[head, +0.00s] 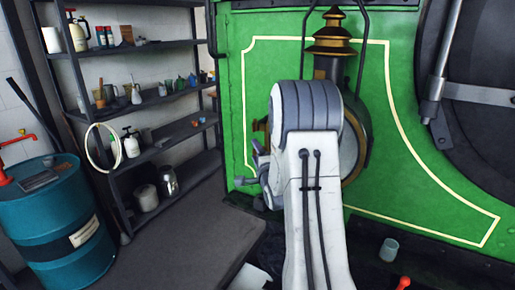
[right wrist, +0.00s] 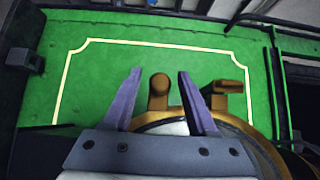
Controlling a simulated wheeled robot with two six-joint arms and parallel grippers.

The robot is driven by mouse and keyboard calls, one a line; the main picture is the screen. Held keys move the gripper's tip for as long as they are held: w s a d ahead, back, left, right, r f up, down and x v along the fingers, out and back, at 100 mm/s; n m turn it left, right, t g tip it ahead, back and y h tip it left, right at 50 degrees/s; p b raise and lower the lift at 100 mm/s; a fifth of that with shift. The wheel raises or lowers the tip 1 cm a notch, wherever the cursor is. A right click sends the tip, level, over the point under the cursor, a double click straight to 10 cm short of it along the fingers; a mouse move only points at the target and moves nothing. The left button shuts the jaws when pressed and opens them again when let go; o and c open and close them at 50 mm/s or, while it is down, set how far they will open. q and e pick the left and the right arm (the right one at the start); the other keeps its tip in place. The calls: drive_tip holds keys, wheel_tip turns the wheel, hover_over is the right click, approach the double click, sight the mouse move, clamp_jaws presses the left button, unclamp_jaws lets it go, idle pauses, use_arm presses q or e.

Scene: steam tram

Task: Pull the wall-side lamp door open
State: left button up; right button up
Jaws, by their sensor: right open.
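The wall-side lamp (head: 333,38) has a dark and brass stepped top and stands against the green tram front. Its round brass rim (head: 364,140) shows to the right of my right arm, which hides most of the lamp. In the right wrist view, the brass rim (right wrist: 262,143) curves below a brown-brass knob (right wrist: 159,92). My right gripper (right wrist: 160,74) is open, with one purple finger on each side of the knob. I cannot tell whether they touch it. A brass bracket (right wrist: 226,88) sits just outside the right finger. How far the lamp door stands open is hidden.
A dark shelf rack (head: 150,45) with bottles and pots stands left of the tram. A blue drum (head: 55,225) is at the front left. A grey bench top (head: 180,235) lies below the rack. A cup (head: 389,249) stands at the lower right.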

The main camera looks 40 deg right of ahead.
drive_tip(key=shift+w, duration=0.1)
clamp_jaws()
drive_tip(key=shift+f, duration=0.1)
idle(1.3)
